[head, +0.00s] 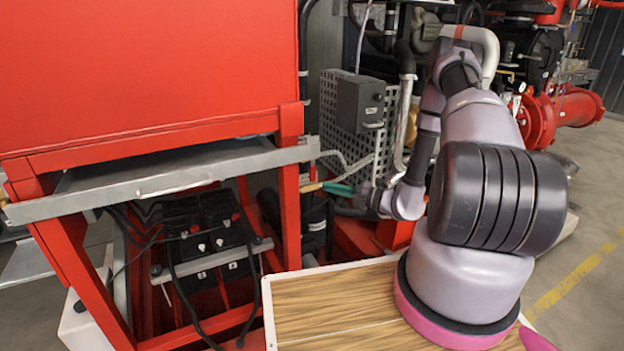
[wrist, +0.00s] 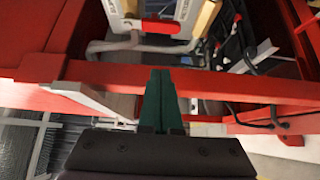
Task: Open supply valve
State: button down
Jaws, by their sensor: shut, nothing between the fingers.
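My gripper (head: 335,188) has green fingers and reaches left from the wrist beside the red frame in the head view. In the wrist view the green fingers (wrist: 160,78) are pressed together, with nothing between them, and point at a red crossbar (wrist: 90,72). A small tan-orange piece (head: 310,187) shows just past the fingertips in the head view; I cannot tell if they touch it.
The red frame (head: 290,200) holds a grey tray (head: 190,172) above black batteries (head: 205,235). A grey box (head: 360,105) and perforated guard (head: 330,100) stand behind my arm. Red pump piping (head: 575,108) lies at right. Open floor (head: 590,230) shows at the right.

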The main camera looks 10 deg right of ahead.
aim_at(314, 178)
jog(key=shift+w+a, duration=0.7)
jog(key=shift+w, duration=0.45)
jog(key=shift+w+a, duration=0.75)
jog(key=shift+w, duration=0.45)
jog(key=shift+w+a, duration=0.7)
jog(key=shift+w, duration=0.45)
jog(key=shift+d, duration=0.1)
